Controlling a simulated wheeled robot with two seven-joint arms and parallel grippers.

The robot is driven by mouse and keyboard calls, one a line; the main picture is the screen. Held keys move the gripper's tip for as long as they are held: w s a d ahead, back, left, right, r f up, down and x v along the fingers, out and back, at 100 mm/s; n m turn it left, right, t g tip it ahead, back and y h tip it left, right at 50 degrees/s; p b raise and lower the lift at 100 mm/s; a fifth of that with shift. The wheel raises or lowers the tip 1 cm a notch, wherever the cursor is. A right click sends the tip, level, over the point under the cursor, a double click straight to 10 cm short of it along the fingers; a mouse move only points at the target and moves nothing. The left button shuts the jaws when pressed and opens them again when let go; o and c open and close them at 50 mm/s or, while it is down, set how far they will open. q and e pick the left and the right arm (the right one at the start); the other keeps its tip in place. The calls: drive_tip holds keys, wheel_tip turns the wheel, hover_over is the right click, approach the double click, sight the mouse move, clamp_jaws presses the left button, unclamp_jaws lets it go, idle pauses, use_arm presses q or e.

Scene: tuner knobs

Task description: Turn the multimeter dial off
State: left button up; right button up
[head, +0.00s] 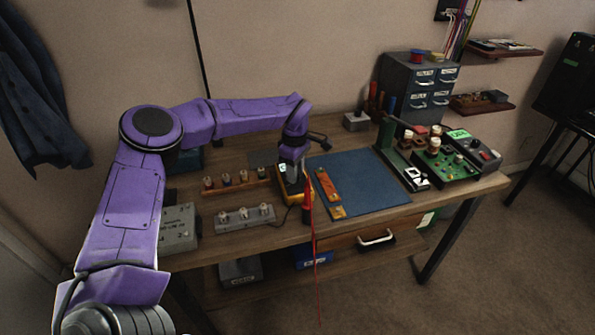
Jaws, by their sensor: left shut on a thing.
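The multimeter (281,184) is a small yellow-edged dark box on the workbench, left of the blue mat. Its small lit screen shows at its top left. My left gripper (293,178) points down over the multimeter from above and is shut on its dial. The dial itself is hidden behind the gripper, so its setting cannot be read. A red probe (307,194) stands at the multimeter's right side, with a red lead hanging over the bench's front edge. My right gripper is not in view.
A blue mat (362,183) lies to the right, with orange strips on its left edge. Knob strips (245,216) and a grey box (178,230) stand to the left. Green circuit boards (452,165) and a drawer cabinet (416,85) occupy the right and back. The mat's middle is clear.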

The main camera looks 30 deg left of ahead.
use_arm(q)
drive_tip(key=n, duration=0.4)
drive_tip(key=shift+w+a+n+b, duration=0.1)
drive_tip(key=shift+a+n+b, duration=0.1)
drive_tip(key=shift+n+b, duration=0.15)
drive_tip(key=n+b, duration=0.1)
drive_tip(key=n, duration=0.3)
drive_tip(key=shift+n, duration=0.25)
drive_tip(key=n+b, duration=0.2)
drive_tip(key=n, duration=0.2)
drive_tip(key=shift+f+n, duration=0.1)
drive_tip(key=shift+n, duration=0.2)
drive_tip(key=shift+d+n+b, duration=0.1)
drive_tip(key=shift+n+b, duration=0.75)
drive_tip(key=shift+n, duration=1.15)
drive_tip(key=o, duration=1.1)
drive_tip(key=shift+c, duration=0.2)
wheel_tip(320, 180, up, 11)
drive_tip(key=shift+f, duration=0.2)
